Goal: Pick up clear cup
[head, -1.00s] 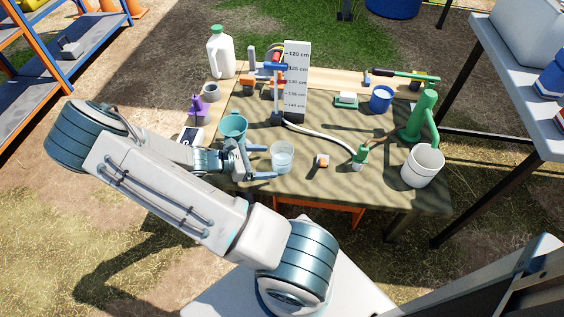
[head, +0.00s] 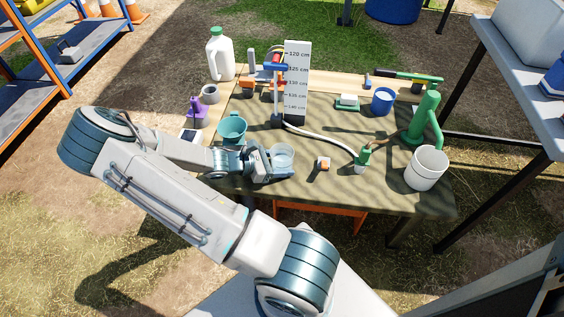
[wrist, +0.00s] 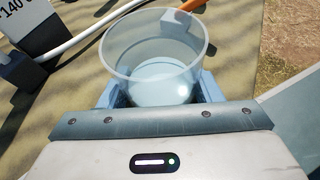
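The clear cup (head: 283,155) stands upright near the front left of the cloth-covered table. My gripper (head: 282,166) has come in low from the left, with its fingers on either side of the cup. In the wrist view the cup (wrist: 155,55) fills the middle, with its open rim towards the camera. The light blue fingers of my gripper (wrist: 160,92) flank its lower wall on the left and right. The fingers stand apart around the cup, and I see no clear squeeze on it. Part of the cup's lower side is hidden by the gripper.
A small orange-and-white item (head: 322,164) and a hose (head: 325,137) lie to the right.

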